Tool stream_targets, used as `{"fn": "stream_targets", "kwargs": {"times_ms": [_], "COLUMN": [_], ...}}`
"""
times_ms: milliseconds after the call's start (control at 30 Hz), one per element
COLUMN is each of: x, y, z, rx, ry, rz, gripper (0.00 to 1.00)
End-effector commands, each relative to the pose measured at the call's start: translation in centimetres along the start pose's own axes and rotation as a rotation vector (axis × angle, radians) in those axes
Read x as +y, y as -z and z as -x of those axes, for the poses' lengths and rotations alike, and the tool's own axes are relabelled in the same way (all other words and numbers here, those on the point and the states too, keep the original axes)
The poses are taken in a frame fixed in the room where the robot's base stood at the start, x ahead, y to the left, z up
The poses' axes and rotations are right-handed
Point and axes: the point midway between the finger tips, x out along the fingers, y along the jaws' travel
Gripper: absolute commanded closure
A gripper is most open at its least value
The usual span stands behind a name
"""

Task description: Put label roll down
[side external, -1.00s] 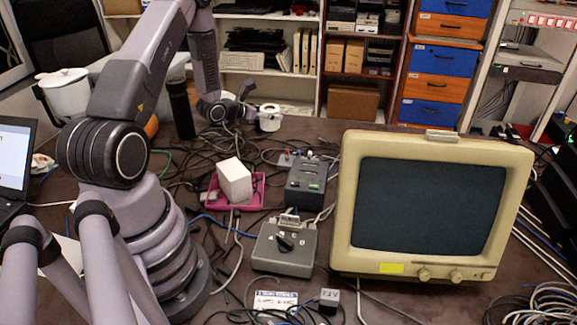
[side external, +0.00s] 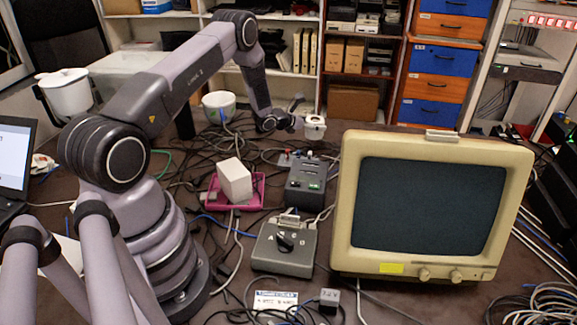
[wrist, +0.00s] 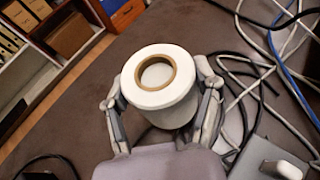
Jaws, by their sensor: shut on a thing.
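The label roll (wrist: 148,98) is a white roll with a brown cardboard core. In the wrist view my gripper (wrist: 165,100) has a finger on each side of it and is shut on it. In the side external view the label roll (side external: 315,127) is at the far part of the table, left of the monitor, at the end of my gripper (side external: 300,122). The wrist view shows dark tabletop beyond and beside the roll. I cannot tell whether its underside touches the table.
A cream monitor (side external: 432,205) stands to the right. A dark box (side external: 306,182), a pink tray (side external: 258,190) with a white block (side external: 235,180), and a grey switch box (side external: 284,247) stand nearer. A white bowl (side external: 219,107) is behind my arm. Cables (side external: 215,160) cover much of the table.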

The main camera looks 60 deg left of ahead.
Motion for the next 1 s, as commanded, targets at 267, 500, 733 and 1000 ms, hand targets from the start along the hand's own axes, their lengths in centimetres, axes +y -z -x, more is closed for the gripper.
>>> {"fn": "stream_targets", "kwargs": {"times_ms": [267,500,733,1000], "x": [0.3,0.3,0.3,0.3], "y": [2.5,3.4,3.7,3.7], "z": [-1.9,-2.3,-2.4,-2.4], "rx": [0.0,-0.002,-0.001,0.0], "ry": [0.001,0.0,0.0,0.0], "rz": [0.001,-0.001,0.0,0.0], "gripper": [0.78,0.78,0.78,0.11]}}
